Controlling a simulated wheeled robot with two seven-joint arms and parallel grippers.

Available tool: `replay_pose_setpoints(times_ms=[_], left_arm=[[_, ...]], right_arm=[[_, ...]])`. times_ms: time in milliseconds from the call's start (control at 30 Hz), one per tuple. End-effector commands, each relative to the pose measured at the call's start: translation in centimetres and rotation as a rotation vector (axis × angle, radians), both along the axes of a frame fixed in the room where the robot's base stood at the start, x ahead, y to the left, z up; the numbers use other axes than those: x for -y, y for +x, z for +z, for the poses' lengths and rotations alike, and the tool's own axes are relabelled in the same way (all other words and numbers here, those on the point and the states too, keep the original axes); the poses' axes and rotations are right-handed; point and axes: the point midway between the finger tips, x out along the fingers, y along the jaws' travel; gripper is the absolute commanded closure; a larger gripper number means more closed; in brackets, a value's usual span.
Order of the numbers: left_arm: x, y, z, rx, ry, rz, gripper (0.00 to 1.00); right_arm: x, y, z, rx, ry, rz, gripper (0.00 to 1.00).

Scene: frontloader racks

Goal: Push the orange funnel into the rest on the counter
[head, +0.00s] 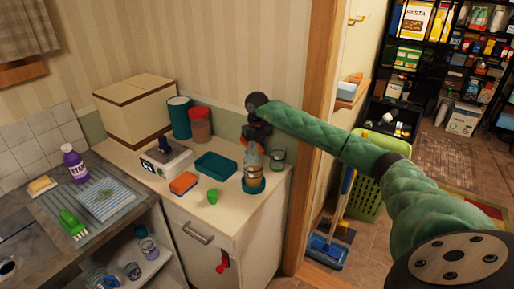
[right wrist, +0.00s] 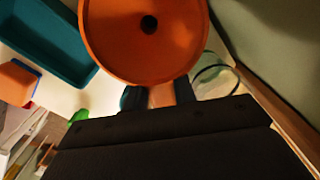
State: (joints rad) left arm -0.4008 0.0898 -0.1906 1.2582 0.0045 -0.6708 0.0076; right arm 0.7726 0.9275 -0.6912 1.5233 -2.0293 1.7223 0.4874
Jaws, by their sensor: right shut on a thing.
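The orange funnel (right wrist: 145,40) fills the top middle of the right wrist view, its wide mouth and dark centre hole facing the camera. My right gripper (right wrist: 160,97) is shut on a narrow orange part at its edge. In the head view, my right gripper (head: 254,142) is over the counter's right end, above a pale orange-brown upright shape (head: 253,163). I cannot tell how much of this shape is funnel. Its foot meets a teal round holder (head: 254,187), apparently the rest. How deep it sits is hidden. My left gripper is not in view.
A clear glass (head: 277,158) stands close on the right; it also shows in the right wrist view (right wrist: 214,75). A door frame (head: 318,130) rises on the right.

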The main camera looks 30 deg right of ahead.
Motion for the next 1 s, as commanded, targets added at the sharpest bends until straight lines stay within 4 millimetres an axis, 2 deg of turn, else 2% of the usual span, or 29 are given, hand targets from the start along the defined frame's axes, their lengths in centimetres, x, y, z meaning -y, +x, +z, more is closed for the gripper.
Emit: replay_pose_setpoints(times_ms=[767,800,900,933,1000], left_arm=[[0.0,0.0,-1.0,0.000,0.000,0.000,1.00],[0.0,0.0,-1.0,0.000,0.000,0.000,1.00],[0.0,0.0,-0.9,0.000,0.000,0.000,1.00],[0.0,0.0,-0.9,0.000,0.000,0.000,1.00],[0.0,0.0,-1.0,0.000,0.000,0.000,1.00]], right_arm=[[0.0,0.0,-1.7,-0.001,-0.001,0.000,1.00],[0.0,0.0,-1.6,-0.001,-0.001,0.000,0.72],[0.0,0.0,-1.6,-0.001,0.000,0.000,0.52],[0.0,0.0,-1.6,-0.001,0.000,0.000,0.48],[0.0,0.0,-1.6,-0.001,0.000,0.000,0.48]])
